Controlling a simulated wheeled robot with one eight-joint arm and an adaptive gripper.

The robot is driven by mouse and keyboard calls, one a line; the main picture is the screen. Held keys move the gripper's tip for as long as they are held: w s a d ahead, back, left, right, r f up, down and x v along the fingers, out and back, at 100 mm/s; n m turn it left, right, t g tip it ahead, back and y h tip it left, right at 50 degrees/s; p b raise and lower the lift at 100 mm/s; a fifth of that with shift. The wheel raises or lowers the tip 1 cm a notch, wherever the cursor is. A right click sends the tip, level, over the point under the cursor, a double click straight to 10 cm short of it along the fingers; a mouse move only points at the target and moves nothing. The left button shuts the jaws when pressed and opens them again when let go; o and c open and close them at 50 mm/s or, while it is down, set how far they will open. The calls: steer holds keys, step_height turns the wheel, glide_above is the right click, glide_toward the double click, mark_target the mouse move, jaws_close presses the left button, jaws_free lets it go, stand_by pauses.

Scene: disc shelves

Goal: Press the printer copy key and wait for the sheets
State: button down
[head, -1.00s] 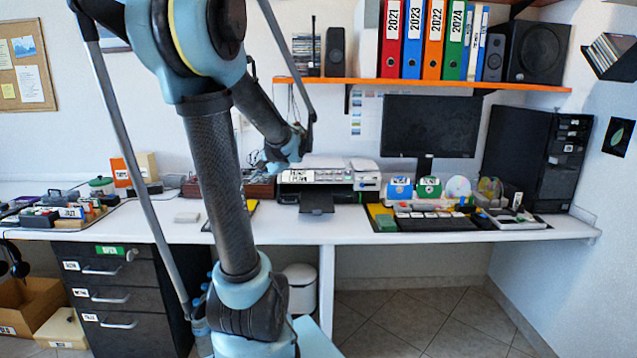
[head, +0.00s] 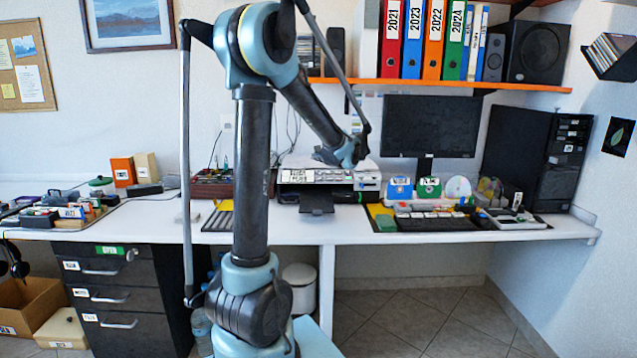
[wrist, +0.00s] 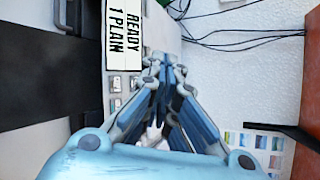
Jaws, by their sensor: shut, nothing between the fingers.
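The white and black printer (head: 368,186) stands on the desk, with a dark tray (head: 316,203) sticking out in front. No sheet shows on the tray. Its display (wrist: 123,40) reads "READY 1 PLAIN" in the wrist view, with several small keys (wrist: 115,92) beside it. I cannot tell which is the copy key. My gripper (head: 325,157) is over the upper part of the printer. In the wrist view its fingers (wrist: 163,62) are shut and empty, close to the panel's edge. Whether they touch the printer, I cannot tell. The fingers may hide part of the panel.
An orange shelf (head: 420,84) with binders and speakers hangs above the printer. A monitor (head: 430,127) and keyboard (head: 436,222) are to the right. A wooden organizer (head: 222,183) is to the left. Black cables (wrist: 225,40) run along the wall.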

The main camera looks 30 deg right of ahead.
mark_target(320, 179)
steer(key=shift+f, duration=0.1)
steer(key=w+d+f, duration=0.2)
steer(key=w+f, duration=0.1)
steer(key=f, duration=0.4)
steer(key=shift+w+f, duration=0.25)
steer(key=shift+w, duration=0.05)
stand_by(0.3)
steer(key=shift+w+d+f, duration=0.25)
steer(key=shift+w+f, duration=0.05)
steer(key=shift+f, duration=0.35)
stand_by(2.2)
steer(key=shift+r, duration=0.15)
steer(key=shift+s+a+r, duration=0.2)
steer(key=shift+s+r, duration=0.15)
steer(key=shift+r, duration=0.2)
steer(key=shift+r, duration=0.1)
